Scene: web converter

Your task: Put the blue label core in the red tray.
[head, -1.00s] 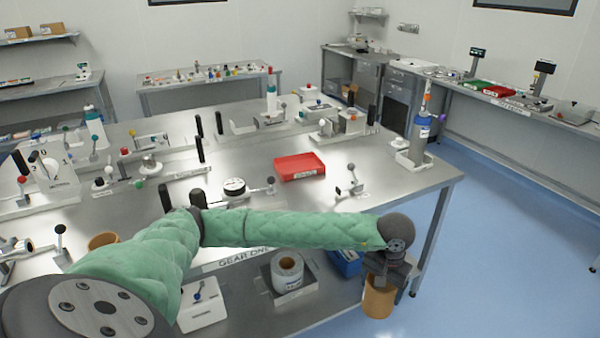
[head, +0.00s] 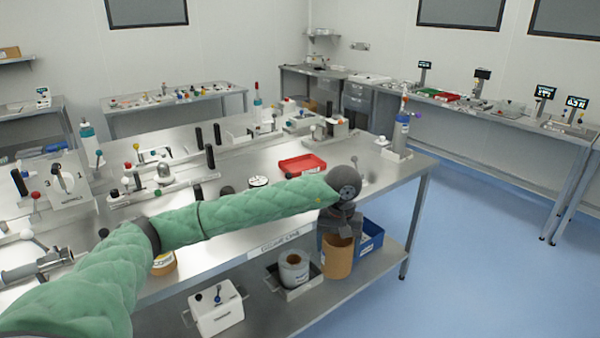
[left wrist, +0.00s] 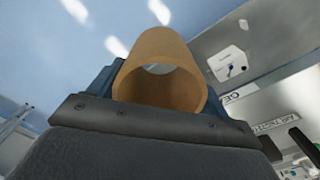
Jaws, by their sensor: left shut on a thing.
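My left gripper (head: 337,238) is shut on a tan cardboard core (head: 338,258), which hangs below it in front of the table's near edge. In the left wrist view the core (left wrist: 160,70) sits between the fingers with its open end toward the camera; no blue label shows on it. The red tray (head: 302,160) lies on the tabletop behind my left forearm, and its visible inside looks empty. Another tan core (head: 164,266) stands on the table at the left, partly hidden by my arm. My right gripper is not in view.
The lower shelf holds a white roll (head: 294,270), a blue bin (head: 370,238) and a white box (head: 216,310). Several fixtures crowd the table's left and back. Blue floor is open at the right.

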